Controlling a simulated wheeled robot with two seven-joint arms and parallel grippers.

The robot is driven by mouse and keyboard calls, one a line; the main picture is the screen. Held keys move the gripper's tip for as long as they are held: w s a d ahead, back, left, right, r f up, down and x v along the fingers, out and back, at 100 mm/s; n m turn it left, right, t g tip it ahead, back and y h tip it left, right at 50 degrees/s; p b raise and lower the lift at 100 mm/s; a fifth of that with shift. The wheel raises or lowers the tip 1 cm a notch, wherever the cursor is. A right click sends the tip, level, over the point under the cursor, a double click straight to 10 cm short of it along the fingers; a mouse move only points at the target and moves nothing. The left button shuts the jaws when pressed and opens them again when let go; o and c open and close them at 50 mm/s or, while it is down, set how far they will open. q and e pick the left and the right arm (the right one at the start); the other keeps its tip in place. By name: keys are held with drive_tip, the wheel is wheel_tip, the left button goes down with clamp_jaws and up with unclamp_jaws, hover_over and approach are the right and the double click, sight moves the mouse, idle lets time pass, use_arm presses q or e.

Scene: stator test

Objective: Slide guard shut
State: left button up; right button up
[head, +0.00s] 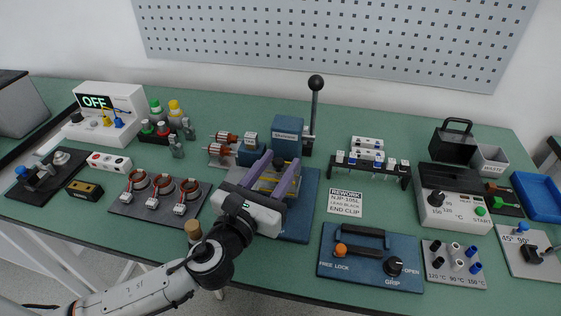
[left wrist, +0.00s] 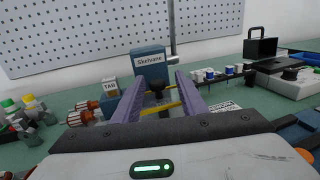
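A press-like station has a blue housing (head: 287,135) with a label and a tall lever with a black ball knob (head: 316,82). In front of the housing is a yellow-barred frame (head: 266,185), which looks like the guard. My left gripper (head: 281,162) reaches over the station, its two purple fingers spread wide, one on each side of the yellow bars. In the left wrist view the yellow bars (left wrist: 160,108) cross between the fingers, with the blue housing (left wrist: 151,66) just beyond. Whether the fingers touch the frame is unclear. My right gripper is not in view.
A blue panel with a handle (head: 370,258), a REWORK card (head: 345,203) and a rack (head: 370,168) are to the right. A pegboard wall closes the back.

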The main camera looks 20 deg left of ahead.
use_arm(q)
drive_tip(key=s+b, duration=0.1)
drive_tip(key=s, duration=0.8)
drive_tip(key=shift+a, duration=0.45)
